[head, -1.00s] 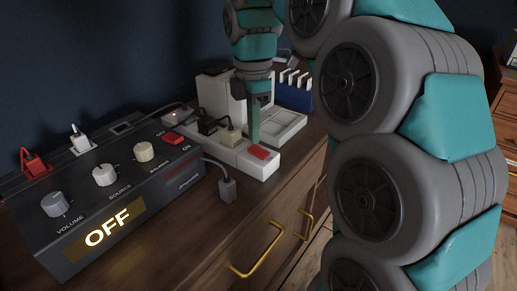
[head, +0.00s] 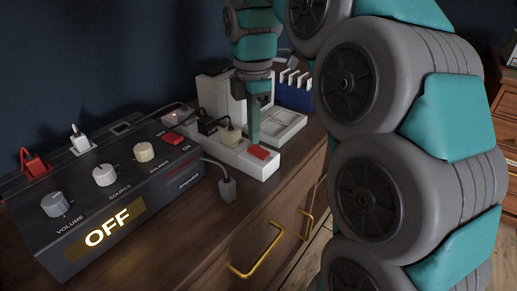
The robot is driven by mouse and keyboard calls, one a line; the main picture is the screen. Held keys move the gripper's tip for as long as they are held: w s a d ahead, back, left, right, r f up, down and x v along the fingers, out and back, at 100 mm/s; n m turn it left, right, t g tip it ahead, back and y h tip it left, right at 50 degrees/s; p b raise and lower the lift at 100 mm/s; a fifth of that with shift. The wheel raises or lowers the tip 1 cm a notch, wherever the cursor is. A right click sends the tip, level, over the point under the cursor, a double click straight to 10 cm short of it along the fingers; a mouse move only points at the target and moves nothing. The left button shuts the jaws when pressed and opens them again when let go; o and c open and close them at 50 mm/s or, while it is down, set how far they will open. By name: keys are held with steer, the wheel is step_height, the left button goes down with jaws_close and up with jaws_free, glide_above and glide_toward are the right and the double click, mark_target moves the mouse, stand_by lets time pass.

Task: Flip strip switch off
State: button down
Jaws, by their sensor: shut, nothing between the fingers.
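A white power strip (head: 240,157) lies on the wooden cabinet top, with several plugs in it. Its red switch (head: 259,152) is at the near right end. My gripper (head: 254,141) points straight down, shut and empty, with its teal tip right beside the far-left edge of the red switch. I cannot tell whether the tip touches the switch or which way the switch is tilted.
A dark amplifier box (head: 120,190) with knobs, a red button and a lit "OFF" display stands left of the strip. A white device (head: 214,91) and a blue rack (head: 294,92) stand behind. A loose grey plug (head: 227,188) lies in front. My arm covers the right side.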

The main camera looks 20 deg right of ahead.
mark_target(254, 147)
steer(key=shift+f, duration=0.95)
stand_by(0.9)
steer(key=shift+r+p, duration=1.3)
steer(key=shift+r, duration=2.25)
steer(key=s+f+m+g, duration=0.1)
steer(key=s+f+m, duration=0.8)
steer(key=s, duration=0.4)
steer(key=s+f+m, duration=1)
steer(key=s+f, duration=0.1)
steer(key=s, duration=0.2)
steer(key=shift+s+f+g, duration=0.15)
steer(key=shift+s+g, duration=0.25)
